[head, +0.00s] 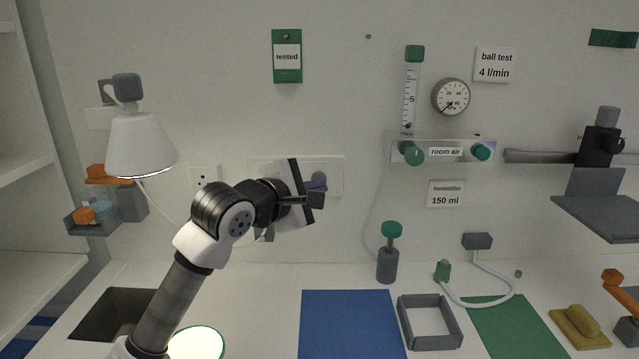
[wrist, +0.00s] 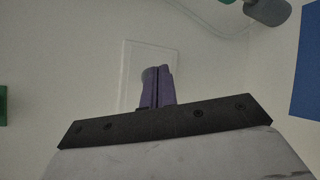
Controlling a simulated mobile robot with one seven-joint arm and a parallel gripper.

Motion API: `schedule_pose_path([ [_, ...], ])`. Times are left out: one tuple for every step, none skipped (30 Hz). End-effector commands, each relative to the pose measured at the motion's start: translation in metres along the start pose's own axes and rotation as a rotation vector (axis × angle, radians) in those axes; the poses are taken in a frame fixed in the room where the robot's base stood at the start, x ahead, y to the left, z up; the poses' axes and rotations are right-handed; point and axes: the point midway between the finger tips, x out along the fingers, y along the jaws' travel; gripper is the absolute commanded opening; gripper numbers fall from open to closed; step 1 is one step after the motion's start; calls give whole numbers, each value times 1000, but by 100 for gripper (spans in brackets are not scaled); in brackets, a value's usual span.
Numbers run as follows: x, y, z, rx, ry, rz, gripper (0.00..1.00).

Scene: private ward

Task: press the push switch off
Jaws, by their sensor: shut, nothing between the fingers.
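My gripper (head: 318,181) is raised in front of the back wall, left of centre in the head view. Its purple fingers are shut together with nothing between them; they also show in the wrist view (wrist: 157,78). They point at a pale wall plate (head: 337,165), whose outline shows around the fingertips in the wrist view (wrist: 129,62). I see no push button clearly; my gripper covers the middle of the plate. I cannot tell whether the fingertips touch it. A smaller plate with dark marks (head: 204,177) is on the wall to the left.
A lit white lamp (head: 139,140) hangs at the left, near a wall bracket with orange parts (head: 96,172). A flowmeter (head: 411,95) and a gauge (head: 451,96) are on the wall at right. The counter below holds a blue mat (head: 350,325) and a grey frame (head: 430,342).

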Motion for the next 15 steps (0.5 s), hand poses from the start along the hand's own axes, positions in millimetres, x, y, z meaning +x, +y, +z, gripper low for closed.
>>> schedule_pose_path([
  [0, 0, 0, 0, 0, 0, 0],
  [0, 0, 0, 0, 0, 0, 0],
  [0, 0, 0, 0, 0, 0, 0],
  [0, 0, 0, 0, 0, 0, 0],
  [0, 0, 0, 0, 0, 0, 0],
  [1, 0, 0, 0, 0, 0, 0],
  [1, 0, -1, 0, 0, 0, 0],
  [1, 0, -1, 0, 0, 0, 0],
  [2, 0, -1, 0, 0, 0, 0],
  [2, 1, -1, 0, 0, 0, 0],
  [2, 1, -1, 0, 0, 0, 0],
  [3, 1, -1, 0, 0, 0, 0],
  [3, 1, -2, 0, 0, -1, 0],
  [3, 1, -2, 0, 0, -1, 0],
  [4, 1, -2, 0, 0, -1, 0],
])
